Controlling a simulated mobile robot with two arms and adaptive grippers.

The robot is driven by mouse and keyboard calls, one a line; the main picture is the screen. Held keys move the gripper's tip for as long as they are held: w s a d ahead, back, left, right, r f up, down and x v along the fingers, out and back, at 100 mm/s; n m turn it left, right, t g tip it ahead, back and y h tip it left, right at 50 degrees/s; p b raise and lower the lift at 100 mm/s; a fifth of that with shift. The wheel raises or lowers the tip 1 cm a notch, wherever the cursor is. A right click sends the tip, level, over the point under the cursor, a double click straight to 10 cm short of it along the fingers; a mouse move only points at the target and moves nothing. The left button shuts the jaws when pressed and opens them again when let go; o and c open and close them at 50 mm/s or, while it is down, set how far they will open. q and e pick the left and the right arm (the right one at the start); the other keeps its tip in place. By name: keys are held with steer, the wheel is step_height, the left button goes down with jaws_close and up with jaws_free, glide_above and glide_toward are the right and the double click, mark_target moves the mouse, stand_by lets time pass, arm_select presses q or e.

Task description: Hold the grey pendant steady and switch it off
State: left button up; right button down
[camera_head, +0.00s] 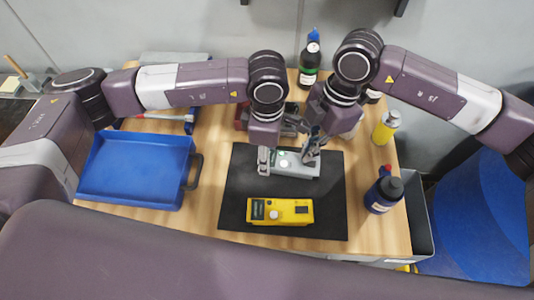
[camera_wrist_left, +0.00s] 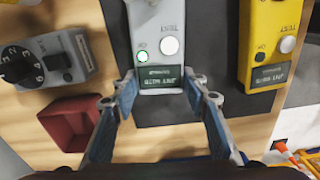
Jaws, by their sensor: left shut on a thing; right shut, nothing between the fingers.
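The grey pendant (camera_head: 296,168) lies on the black mat (camera_head: 331,222) in the middle of the table. My left gripper (camera_head: 264,160) is shut on its left end. In the left wrist view the fingers (camera_wrist_left: 160,88) sit on both sides of the pendant (camera_wrist_left: 156,15) at its display end. The pendant's dark display (camera_wrist_left: 160,77) shows light text. A small green-ringed round part (camera_wrist_left: 142,56) and a larger pale button (camera_wrist_left: 169,46) sit beside the display. My right gripper (camera_head: 307,156) is shut and empty at the pendant's right part; contact is unclear.
A yellow pendant (camera_head: 292,212) lies in front on the mat. A blue tray (camera_head: 130,190) stands left. Bottles (camera_head: 384,190) stand on the right side and back. A red box (camera_wrist_left: 68,122) and a grey box with a black knob (camera_wrist_left: 70,55) lie near the left gripper.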

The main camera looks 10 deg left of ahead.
mark_target(309, 163)
steer(key=shift+f, duration=0.4)
steer(key=shift+f, duration=0.3)
arm_select(q)
steer(key=shift+d+r, duration=0.1)
steer(key=shift+d, duration=0.15)
arm_select(e)
steer(key=shift+s+d+f, duration=0.2)
steer(key=shift+d+f, duration=0.1)
steer(key=shift+f, duration=0.35)
arm_select(q)
steer(key=shift+d+r, duration=0.15)
steer(key=shift+d, duration=0.1)
arm_select(e)
steer(key=shift+w+f, duration=0.1)
steer(key=shift+f, duration=0.55)
steer(key=shift+r, duration=0.15)
arm_select(q)
steer(key=shift+a, duration=0.35)
arm_select(e)
steer(key=r, duration=0.5)
steer(key=shift+w+a+r, duration=0.1)
steer(key=shift+a+r, duration=0.1)
steer(key=shift+r, duration=0.15)
arm_select(q)
steer(key=shift+a+f, duration=0.15)
steer(key=shift+f, duration=0.05)
arm_select(e)
steer(key=shift+a+r, duration=0.1)
steer(key=shift+r, duration=0.15)
